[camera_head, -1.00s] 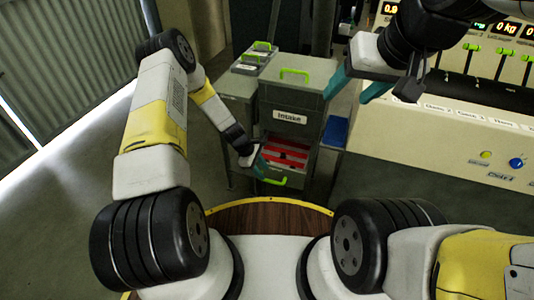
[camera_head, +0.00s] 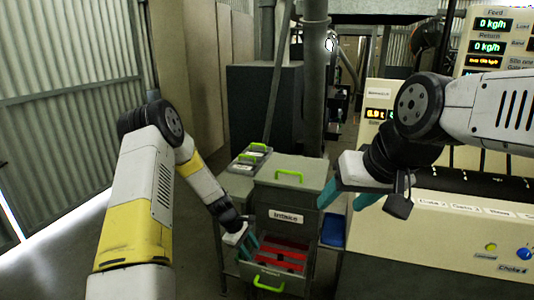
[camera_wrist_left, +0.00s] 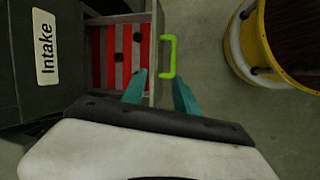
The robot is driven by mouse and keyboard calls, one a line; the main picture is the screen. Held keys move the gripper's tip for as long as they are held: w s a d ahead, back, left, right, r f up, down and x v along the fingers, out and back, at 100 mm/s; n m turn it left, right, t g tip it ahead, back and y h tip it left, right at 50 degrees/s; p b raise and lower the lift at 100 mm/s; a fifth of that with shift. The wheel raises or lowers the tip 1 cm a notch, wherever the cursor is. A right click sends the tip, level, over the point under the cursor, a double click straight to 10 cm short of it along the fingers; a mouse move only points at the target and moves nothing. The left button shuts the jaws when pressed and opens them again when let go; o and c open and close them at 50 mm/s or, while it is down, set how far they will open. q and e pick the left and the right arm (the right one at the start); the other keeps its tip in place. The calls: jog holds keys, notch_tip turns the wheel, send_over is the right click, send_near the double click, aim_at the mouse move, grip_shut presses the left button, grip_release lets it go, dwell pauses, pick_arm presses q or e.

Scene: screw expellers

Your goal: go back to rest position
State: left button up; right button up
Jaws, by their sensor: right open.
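My left gripper (camera_head: 250,243) is at the left side of the open lower drawer of the grey cabinet labelled "Intake" (camera_head: 318,199). The drawer holds red slatted contents (camera_wrist_left: 121,50) with dark spots. My right gripper (camera_head: 347,198) hangs to the right of the cabinet, its teal fingers apart and empty, with its arm coming in from the right.
A control panel (camera_head: 463,234) with displays, knobs and sliders stands at the right, close to my right gripper. Open floor (camera_head: 150,258) lies at the left.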

pick_arm(q)
jog(key=s+a+r+m+t, duration=0.1)
jog(key=s+r+m, duration=0.15)
jog(key=r, duration=0.75)
jog(key=s+a+r+m+t+y, duration=0.1)
jog(key=s+a+r+m, duration=0.15)
jog(key=r, duration=0.75)
jog(key=s+a+r+m, duration=0.15)
jog(key=s+r, duration=0.25)
jog(key=r, duration=0.6)
jog(key=s+a+r+m+t, duration=0.1)
jog(key=s+r+m, duration=0.2)
jog(key=s, duration=0.6)
jog(key=s+a+r+m+t+y, duration=0.1)
jog(key=s+a+r+m+t, duration=0.1)
jog(key=s+r, duration=0.6)
jog(key=shift+s+m, duration=0.45)
jog(key=shift+s, duration=0.65)
